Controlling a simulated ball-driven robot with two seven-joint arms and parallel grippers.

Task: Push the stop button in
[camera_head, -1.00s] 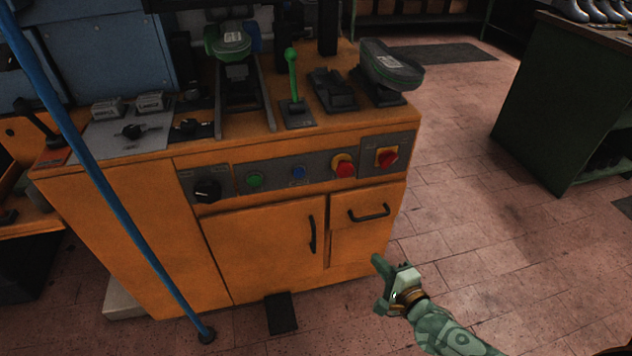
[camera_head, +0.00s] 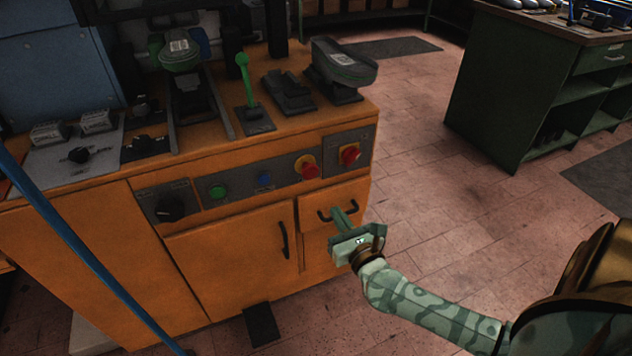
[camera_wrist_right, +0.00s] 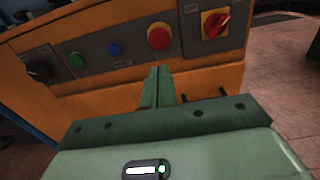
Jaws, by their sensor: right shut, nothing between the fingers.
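The stop button looks to be the red mushroom button (camera_head: 309,170) on a yellow collar, on the grey front panel of the orange machine. In the right wrist view the red button (camera_wrist_right: 159,38) stands out from the panel just beyond my fingertips. Beside it is a red rotary switch (camera_head: 349,155) on a yellow plate, also in the wrist view (camera_wrist_right: 216,22). My right gripper (camera_head: 341,213) is shut and empty, in front of the small drawer, below the button and apart from it. My left gripper is not in view.
The panel also holds a green button (camera_head: 217,192), a blue button (camera_head: 264,179) and a black knob (camera_head: 170,208). A drawer handle (camera_head: 323,216) is close behind my right gripper. A blue pole (camera_head: 80,250) stands at the left. Floor at the right is clear up to a green bench (camera_head: 500,100).

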